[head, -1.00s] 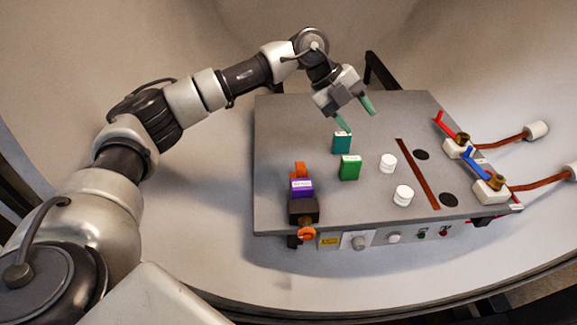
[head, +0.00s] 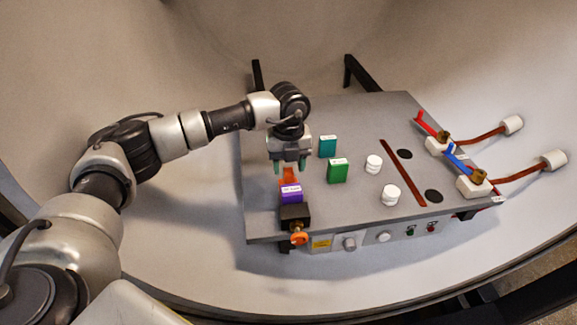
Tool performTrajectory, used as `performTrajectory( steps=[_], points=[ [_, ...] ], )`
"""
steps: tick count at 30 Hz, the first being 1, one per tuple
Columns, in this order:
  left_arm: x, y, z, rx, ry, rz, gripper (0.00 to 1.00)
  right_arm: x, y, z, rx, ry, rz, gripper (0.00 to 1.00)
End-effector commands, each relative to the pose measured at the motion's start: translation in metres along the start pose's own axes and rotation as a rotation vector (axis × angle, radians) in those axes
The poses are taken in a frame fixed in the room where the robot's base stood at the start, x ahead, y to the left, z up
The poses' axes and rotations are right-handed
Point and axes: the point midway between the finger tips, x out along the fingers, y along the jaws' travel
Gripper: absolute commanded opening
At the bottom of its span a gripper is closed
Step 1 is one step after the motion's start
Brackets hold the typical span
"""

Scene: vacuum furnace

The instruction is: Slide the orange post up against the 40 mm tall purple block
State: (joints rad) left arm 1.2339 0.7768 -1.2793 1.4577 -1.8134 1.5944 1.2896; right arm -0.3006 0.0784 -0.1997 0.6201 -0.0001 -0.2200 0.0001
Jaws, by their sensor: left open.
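The orange post (head: 289,177) stands on the grey panel near its left side, just behind the purple block. My gripper partly covers its top. The purple block (head: 291,194), with a white label on top, stands in front of the post and behind a black block. From this angle I cannot tell whether post and purple block touch. My left gripper (head: 289,168) points down with its green fingertips apart, one at each side of the orange post's upper part. Whether the fingers touch the post is not clear. My right gripper is not in view.
A black block (head: 295,215) with an orange knob (head: 299,239) sits at the panel's front edge. A teal block (head: 328,146), a green block (head: 337,171) and white round pieces (head: 390,195) stand to the right. Red and blue valve levers (head: 461,158) are at the far right.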

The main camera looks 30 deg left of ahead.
Motion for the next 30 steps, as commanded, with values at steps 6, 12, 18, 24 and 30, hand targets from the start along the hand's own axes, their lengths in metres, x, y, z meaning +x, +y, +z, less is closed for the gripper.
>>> performTrajectory(
  steps=[6, 12, 18, 24, 30],
  points=[
    [0.017, 0.000, 0.000, 0.001, 0.001, 0.000, 0.51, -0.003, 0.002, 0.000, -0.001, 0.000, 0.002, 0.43],
    [0.018, 0.000, 0.000, 0.001, 0.000, -0.001, 0.51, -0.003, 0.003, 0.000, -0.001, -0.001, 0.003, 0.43],
    [0.018, 0.000, 0.000, 0.000, 0.000, -0.001, 0.33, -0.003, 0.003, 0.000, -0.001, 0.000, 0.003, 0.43],
    [0.018, 0.000, 0.000, 0.000, 0.000, -0.001, 0.02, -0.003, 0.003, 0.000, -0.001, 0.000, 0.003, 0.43],
    [0.019, 0.000, -0.001, 0.001, 0.000, -0.002, 0.00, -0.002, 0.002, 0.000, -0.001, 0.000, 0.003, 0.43]
  ],
)
